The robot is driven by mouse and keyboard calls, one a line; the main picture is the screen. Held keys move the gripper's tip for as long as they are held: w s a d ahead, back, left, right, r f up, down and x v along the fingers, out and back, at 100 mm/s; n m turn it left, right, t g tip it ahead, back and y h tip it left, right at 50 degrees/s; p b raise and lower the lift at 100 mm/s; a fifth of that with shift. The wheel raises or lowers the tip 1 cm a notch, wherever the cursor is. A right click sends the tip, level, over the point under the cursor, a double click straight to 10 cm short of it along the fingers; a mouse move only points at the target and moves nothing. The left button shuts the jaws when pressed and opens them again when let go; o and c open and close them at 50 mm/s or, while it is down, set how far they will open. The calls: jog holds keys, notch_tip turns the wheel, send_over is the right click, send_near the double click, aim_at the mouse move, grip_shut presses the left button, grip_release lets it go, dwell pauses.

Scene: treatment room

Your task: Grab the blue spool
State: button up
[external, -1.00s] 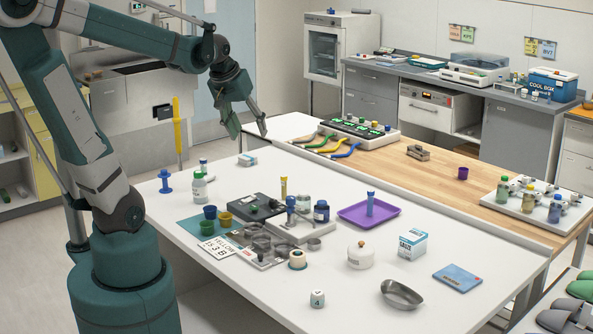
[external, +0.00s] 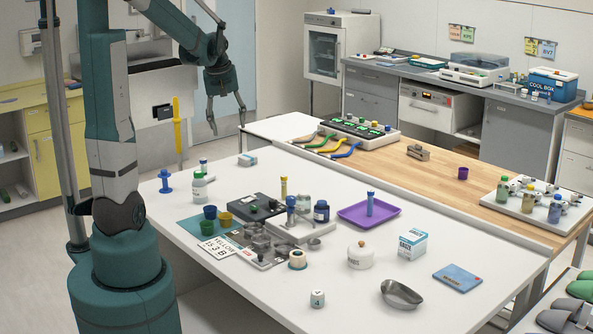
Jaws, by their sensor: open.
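A blue spool-shaped piece (external: 165,181) with a wide base and a wider top stands upright at the left end of the white table (external: 350,290). My gripper (external: 228,127) hangs pointing down beyond the table's far left side, with its two fingers spread and nothing between them. It is well above and behind the spool, to its right in the picture, and apart from it. The spool is in full view.
A white bottle (external: 200,188) stands close right of the spool. A small box (external: 247,159) lies behind. Cups (external: 207,228), a dark grey device (external: 255,208) and a purple tray (external: 351,218) with a blue upright piece (external: 370,203) fill the middle. The front left table is clear.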

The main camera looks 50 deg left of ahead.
jog(key=s+a+f+n+g, duration=0.1)
jog(key=a+f+n, duration=0.3)
jog(key=a, duration=0.6)
jog(key=a+f+n+g, duration=0.1)
jog(key=a+f, duration=0.4)
jog(key=a, duration=0.5)
jog(key=n+h, duration=0.2)
jog(key=n, duration=0.2)
send_over(164, 170)
jog(key=d, duration=0.1)
jog(key=shift+g, duration=0.4)
notch_tip(164, 170, down, 12)
jog(key=shift+r, duration=0.25)
jog(key=shift+s+a+f+n, duration=0.2)
jog(key=shift+a+f+n, duration=0.1)
jog(key=shift+a+f, duration=0.05)
jog(key=shift+f, duration=1.3)
jog(key=shift+f, duration=0.1)
jog(key=shift+w+a+f, duration=0.15)
jog(key=shift+f, duration=2.35)
